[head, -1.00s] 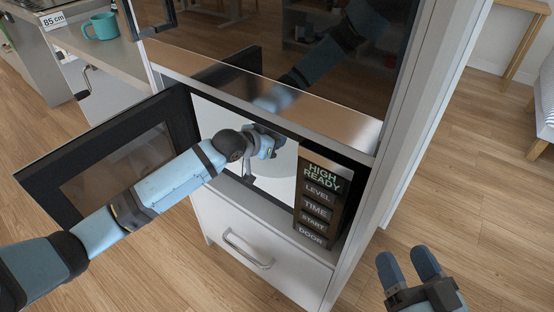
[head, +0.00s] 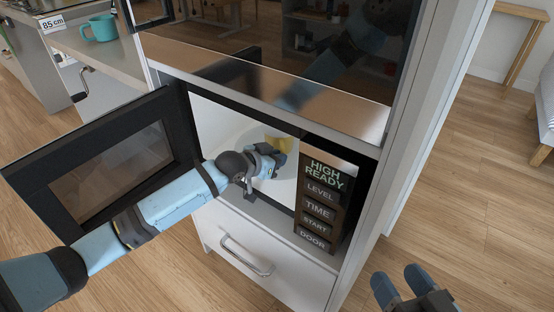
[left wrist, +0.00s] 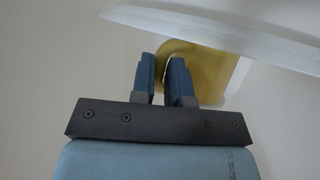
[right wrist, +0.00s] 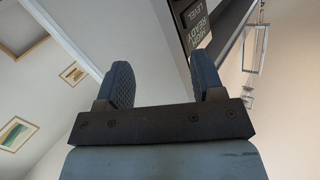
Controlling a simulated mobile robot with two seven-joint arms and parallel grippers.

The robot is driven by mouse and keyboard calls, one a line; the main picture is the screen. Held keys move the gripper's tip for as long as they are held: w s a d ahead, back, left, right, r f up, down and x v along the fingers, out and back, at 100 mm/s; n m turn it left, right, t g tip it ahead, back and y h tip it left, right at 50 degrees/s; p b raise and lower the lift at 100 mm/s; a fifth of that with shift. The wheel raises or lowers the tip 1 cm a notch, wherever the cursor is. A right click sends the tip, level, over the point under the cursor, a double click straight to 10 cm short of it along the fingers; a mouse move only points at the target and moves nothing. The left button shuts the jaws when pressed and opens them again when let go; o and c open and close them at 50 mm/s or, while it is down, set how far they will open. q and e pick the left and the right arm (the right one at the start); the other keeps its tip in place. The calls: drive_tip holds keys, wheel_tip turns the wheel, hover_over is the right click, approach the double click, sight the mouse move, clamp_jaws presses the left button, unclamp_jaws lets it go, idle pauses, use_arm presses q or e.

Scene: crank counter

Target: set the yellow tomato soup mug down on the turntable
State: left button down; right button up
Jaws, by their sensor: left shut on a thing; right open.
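The yellow mug (head: 284,144) is inside the open microwave, mostly hidden behind my left gripper (head: 274,157) in the head view. In the left wrist view the mug (left wrist: 208,72) is beyond the two fingers of my left gripper (left wrist: 163,80), which is shut on it; the held part is hard to make out. The white turntable (left wrist: 240,38) edge crosses the mug at the top of that view. I cannot tell whether mug and turntable touch. My right gripper (head: 403,283) is open and empty, outside in front of the cabinet; it also shows in the right wrist view (right wrist: 160,82).
The microwave door (head: 105,165) stands open to the left, with my left arm passing over it. A button panel (head: 318,205) reading HIGH READY borders the opening on the right. A drawer (head: 262,250) is below. A teal mug (head: 100,28) stands on the counter at left.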

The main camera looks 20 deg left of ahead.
use_arm(q)
drive_tip(key=shift+f, duration=0.1)
drive_tip(key=c, duration=1.1)
unclamp_jaws()
